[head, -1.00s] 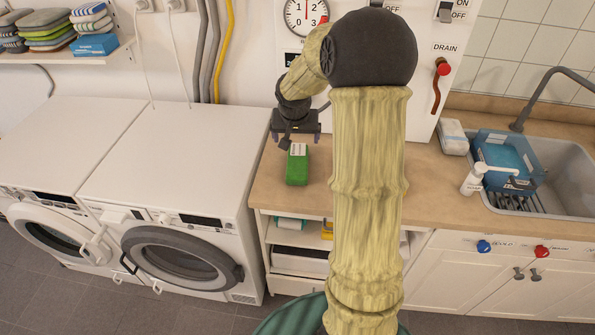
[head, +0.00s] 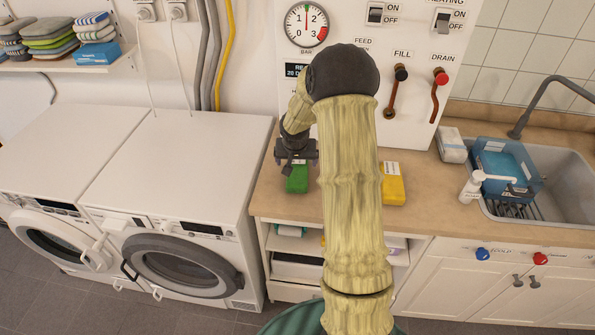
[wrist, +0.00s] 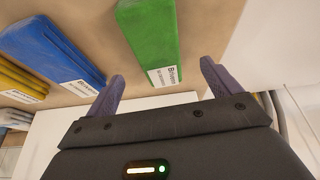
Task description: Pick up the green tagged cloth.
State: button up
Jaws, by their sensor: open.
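The green tagged cloth (head: 296,181) lies on the wooden counter, near its left end beside the washing machine. It is a flat folded green block with a white printed tag, seen closer in the wrist view (wrist: 152,42). Nothing is held. I cannot tell the exact height above the cloth.
A yellow cloth (head: 393,188) lies to the right on the counter (head: 430,205), partly behind my arm. A blue tagged cloth (wrist: 50,50) lies beside the green one in the wrist view. A control panel stands behind; white machines (head: 175,165) stand left and a sink (head: 570,180) right.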

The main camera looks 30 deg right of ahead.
aim_at(297, 168)
jog(key=shift+x, duration=1)
jog(key=shift+p+x, duration=0.85)
jog(key=shift+x, duration=1.75)
jog(key=shift+d+r, duration=0.1)
jog(key=shift+d, duration=0.05)
jog(key=shift+c, duration=0.2)
jog(key=c, duration=1)
